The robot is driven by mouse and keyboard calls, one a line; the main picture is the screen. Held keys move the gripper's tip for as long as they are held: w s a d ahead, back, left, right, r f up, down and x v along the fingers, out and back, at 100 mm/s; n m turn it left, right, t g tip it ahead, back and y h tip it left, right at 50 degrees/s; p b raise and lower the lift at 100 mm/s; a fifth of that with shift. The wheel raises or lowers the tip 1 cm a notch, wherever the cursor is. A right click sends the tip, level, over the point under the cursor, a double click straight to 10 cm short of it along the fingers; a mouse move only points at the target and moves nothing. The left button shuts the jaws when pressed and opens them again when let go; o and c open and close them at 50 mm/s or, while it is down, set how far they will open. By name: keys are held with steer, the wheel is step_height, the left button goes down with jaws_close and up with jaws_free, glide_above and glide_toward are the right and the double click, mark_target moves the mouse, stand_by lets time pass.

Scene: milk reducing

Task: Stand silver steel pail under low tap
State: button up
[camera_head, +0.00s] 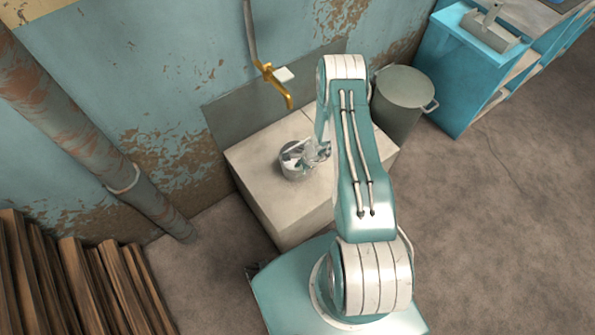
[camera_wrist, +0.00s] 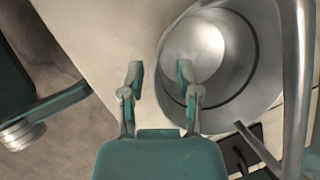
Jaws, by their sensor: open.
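The silver steel pail (camera_head: 287,167) stands upright on a pale block (camera_head: 262,193). In the wrist view the open pail (camera_wrist: 243,50) fills the right side, and I look down into it. The low tap (camera_head: 275,80) is yellow and sticks out from the wall; its spout end is above and behind the pail in the head view. My gripper (camera_head: 318,152) is at the pail's right side. In the wrist view my gripper (camera_wrist: 160,72) is open, the left finger outside the pail and the right finger overlapping its near wall. Contact cannot be told.
A lidded grey-green can (camera_head: 403,88) stands right of the block. A blue cabinet (camera_head: 450,70) with a sink is farther right. Wooden planks (camera_head: 85,280) lean at lower left, near a rusty pipe (camera_head: 75,125). The block top left of the pail is clear.

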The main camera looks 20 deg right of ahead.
steer(key=v, duration=1)
steer(key=a+r+n, duration=0.3)
steer(key=r, duration=0.7)
steer(key=w+a+r+n+t, duration=0.1)
steer(key=a+r+n, duration=0.2)
steer(key=r, duration=0.7)
steer(key=a+r+n, duration=0.2)
steer(key=r+n, duration=0.2)
steer(key=r, duration=0.6)
steer(key=s+a+r+n+h, duration=0.1)
steer(key=s+a+r+n, duration=0.1)
steer(key=s+r, duration=0.3)
steer(key=s+a+r+n+h, duration=0.1)
steer(key=s+a+r+n, duration=0.2)
steer(key=r, duration=0.5)
steer(key=s+r+n+t+h, duration=0.2)
steer(key=s+r+n, duration=0.3)
steer(key=s, duration=0.8)
steer(key=shift+s+r+t, duration=0.2)
steer(key=shift+r+t, duration=0.1)
steer(key=shift+r, duration=0.55)
